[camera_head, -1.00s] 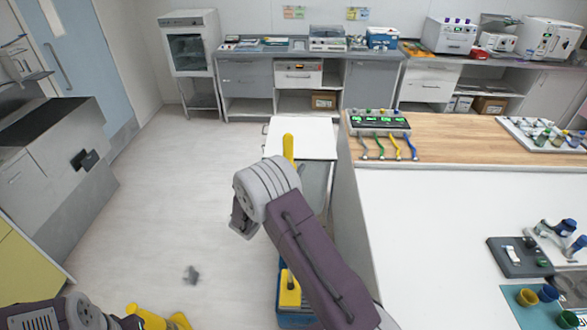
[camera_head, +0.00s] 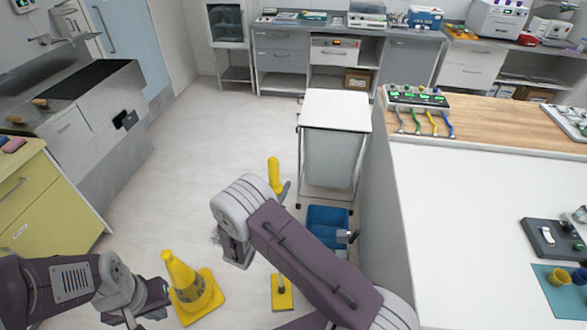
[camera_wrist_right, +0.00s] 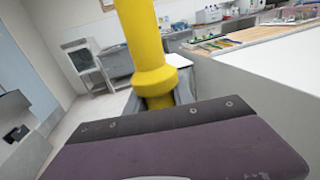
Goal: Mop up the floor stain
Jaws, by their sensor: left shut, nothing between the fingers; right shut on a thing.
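The mop's yellow handle (camera_head: 274,176) stands near upright, and its yellow head (camera_head: 282,293) shows below my right forearm, left of the blue bucket (camera_head: 320,231). I cannot tell whether the head touches the floor. My right gripper (camera_head: 284,189) is shut on the mop handle and is mostly hidden behind my forearm. The handle also fills the middle of the right wrist view (camera_wrist_right: 140,40). A grey smudge, the stain (camera_head: 216,236), shows on the floor at the left edge of my right arm, partly hidden. My left gripper (camera_head: 152,301) is shut and empty at the lower left.
A yellow caution cone (camera_head: 187,284) stands beside my left gripper. A white-topped cart (camera_head: 336,110) stands behind the bucket. A long counter (camera_head: 450,185) bounds the right, a yellow cabinet (camera_head: 45,215) and steel sink unit (camera_head: 85,130) the left. Open floor lies between.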

